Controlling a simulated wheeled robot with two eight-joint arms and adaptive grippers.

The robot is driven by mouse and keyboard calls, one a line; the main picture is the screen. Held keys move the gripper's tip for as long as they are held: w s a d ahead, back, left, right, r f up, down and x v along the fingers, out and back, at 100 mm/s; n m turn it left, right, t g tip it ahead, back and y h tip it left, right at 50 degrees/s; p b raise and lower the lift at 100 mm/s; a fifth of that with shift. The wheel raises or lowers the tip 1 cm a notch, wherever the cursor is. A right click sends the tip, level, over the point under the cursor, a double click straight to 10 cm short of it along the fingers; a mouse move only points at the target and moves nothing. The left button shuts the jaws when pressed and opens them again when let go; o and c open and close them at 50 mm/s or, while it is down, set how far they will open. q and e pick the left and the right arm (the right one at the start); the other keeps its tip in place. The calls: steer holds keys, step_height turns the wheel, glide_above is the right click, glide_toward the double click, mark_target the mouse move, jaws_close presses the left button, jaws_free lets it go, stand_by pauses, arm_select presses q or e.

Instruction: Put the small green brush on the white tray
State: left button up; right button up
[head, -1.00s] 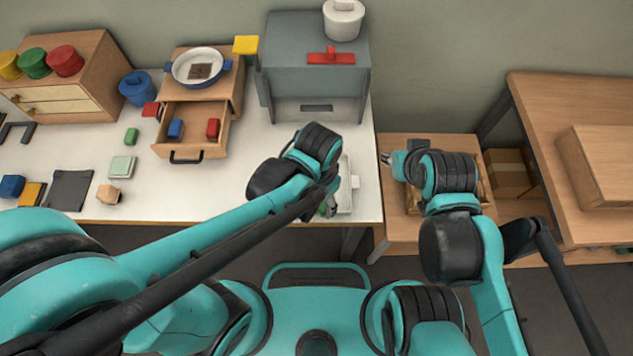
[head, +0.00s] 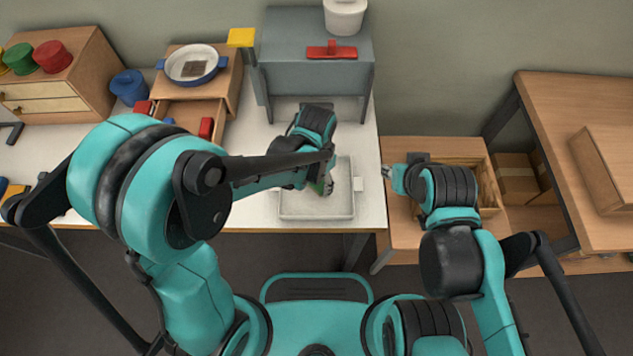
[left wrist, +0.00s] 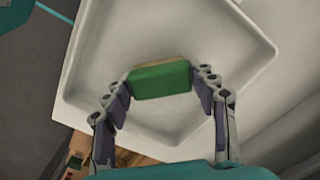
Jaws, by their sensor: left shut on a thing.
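The white tray (head: 300,210) lies at the front right of the white table in the head view. It fills most of the left wrist view (left wrist: 225,35). My left gripper (head: 325,187) is over the tray. It is shut on the small green brush (left wrist: 160,82), which shows as a green block with a thin tan edge between the fingertips. The tray's floor shows behind the brush; I cannot tell whether the two touch. My right gripper (head: 386,172) is over the wooden table to the right, and its fingers are too small to read.
A grey stand (head: 315,70) is behind the tray, with a red-handled thing (head: 332,51) and a white pot (head: 345,15) on top. An open wooden drawer (head: 190,118) stands to the left. A wooden crate (head: 485,165) lies near my right arm.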

mark_target(316, 181)
arm_select(q)
steer(key=shift+r, duration=0.15)
steer(key=o, duration=1.1)
steer(key=shift+f, duration=0.2)
steer(key=shift+r, duration=0.15)
steer(key=shift+r, duration=0.35)
step_height(316, 181, up, 11)
steer(key=p, duration=0.5)
steer(key=s+a+r+n+t, duration=0.1)
steer(key=a+r+n+t, duration=0.1)
steer(key=a, duration=0.4)
steer(key=s+a+r+n+t, duration=0.2)
steer(key=a+r+n, duration=0.1)
steer(key=a, duration=0.3)
steer(key=s+a+r+n+t, duration=0.2)
steer(key=a+r+n+t, duration=0.1)
steer(key=a, duration=0.3)
steer(key=shift+s+r+n, duration=0.1)
steer(key=shift+s+n, duration=0.05)
steer(key=shift+n, duration=0.35)
